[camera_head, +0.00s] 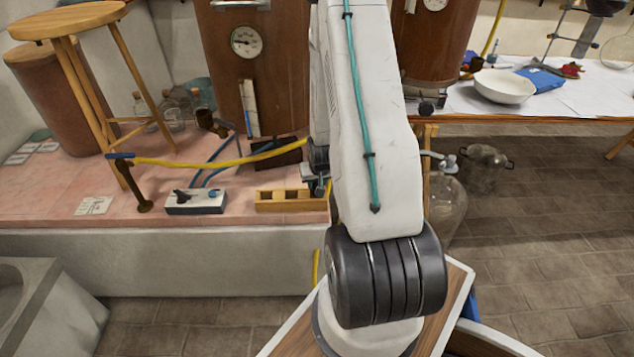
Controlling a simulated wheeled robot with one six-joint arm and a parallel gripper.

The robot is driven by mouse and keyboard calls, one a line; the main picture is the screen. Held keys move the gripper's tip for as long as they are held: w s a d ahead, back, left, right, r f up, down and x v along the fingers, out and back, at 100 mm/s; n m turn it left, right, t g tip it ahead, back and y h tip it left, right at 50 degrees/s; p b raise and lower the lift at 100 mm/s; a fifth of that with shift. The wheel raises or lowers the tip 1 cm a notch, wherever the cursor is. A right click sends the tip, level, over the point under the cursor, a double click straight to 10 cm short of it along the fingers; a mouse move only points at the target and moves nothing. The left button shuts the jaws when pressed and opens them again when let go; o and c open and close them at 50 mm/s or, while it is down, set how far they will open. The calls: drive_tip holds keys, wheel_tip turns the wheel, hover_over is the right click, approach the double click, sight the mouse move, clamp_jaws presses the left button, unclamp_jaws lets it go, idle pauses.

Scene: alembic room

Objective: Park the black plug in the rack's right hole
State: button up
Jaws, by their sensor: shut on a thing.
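The wooden rack (290,208) sits near the front edge of the pink tiled ledge, left of my arm. Its top shows recesses; its right end lies close to my gripper and is partly hard to make out. My gripper (317,182) is just above and right of the rack's right end, half hidden behind my white arm. It is shut on a small dark thing, which I take to be the black plug; its outline blends with the dark jaws. I cannot tell whether the plug touches the rack.
A white block (195,208) with black and blue fittings stands left of the rack. A yellow hose (215,163) and blue tubing lie behind them. A wooden stool (68,20) stands at left. A copper-brown vessel (250,90) with a gauge stands behind.

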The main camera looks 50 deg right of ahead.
drive_tip(key=shift+f, duration=1.4)
idle(2.6)
drive_tip(key=shift+r, duration=0.1)
idle(0.5)
drive_tip(key=o, duration=1.1)
drive_tip(key=shift+r, duration=3.5)
